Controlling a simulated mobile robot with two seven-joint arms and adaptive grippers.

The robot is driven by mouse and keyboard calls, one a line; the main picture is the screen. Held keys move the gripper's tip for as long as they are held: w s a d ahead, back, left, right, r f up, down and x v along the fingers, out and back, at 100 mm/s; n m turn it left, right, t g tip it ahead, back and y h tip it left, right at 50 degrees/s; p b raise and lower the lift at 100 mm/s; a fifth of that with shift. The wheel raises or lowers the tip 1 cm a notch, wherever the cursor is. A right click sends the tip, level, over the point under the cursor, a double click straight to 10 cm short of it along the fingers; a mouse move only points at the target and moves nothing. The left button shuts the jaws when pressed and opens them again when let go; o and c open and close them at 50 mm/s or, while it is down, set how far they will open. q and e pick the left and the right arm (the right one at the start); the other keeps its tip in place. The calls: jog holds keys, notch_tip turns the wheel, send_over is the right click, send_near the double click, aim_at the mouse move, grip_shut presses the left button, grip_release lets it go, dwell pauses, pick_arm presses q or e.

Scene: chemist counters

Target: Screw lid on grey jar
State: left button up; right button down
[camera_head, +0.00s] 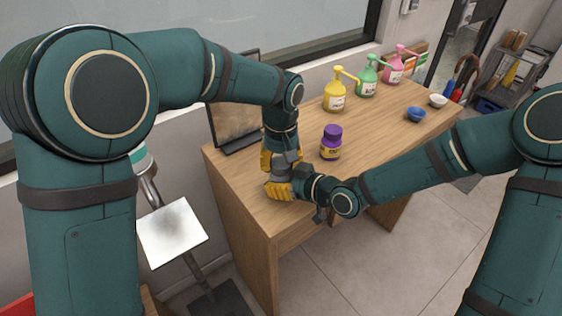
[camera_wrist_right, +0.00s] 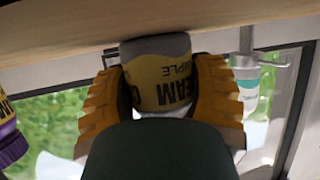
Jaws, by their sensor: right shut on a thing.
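The grey jar (camera_wrist_right: 160,48), with a yellow label, is between the yellow fingers of my right gripper (camera_wrist_right: 160,95). The wrist picture is upside down, and the jar's base appears at or very near the wooden counter. The jar's upper part is hidden behind my dark gripper body in that view. In the head view my right gripper (camera_head: 279,190) is low over the counter, shut on the jar, which is mostly covered. My left gripper (camera_head: 281,160) points down right above it, yellow fingers around a grey part. I cannot tell whether that part is the lid.
A purple-lidded jar (camera_head: 331,143) stands just right of the grippers. A dark panel (camera_head: 233,110) stands behind my left forearm.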

pick_arm(q)
jog(key=o, duration=0.3)
jog(key=shift+o, duration=0.2)
jog(key=shift+r, duration=2.25)
jog(key=shift+r+n, duration=1)
jog(key=shift+r, duration=0.75)
jog(key=shift+f, duration=0.1)
jog(key=shift+f, duration=3.95)
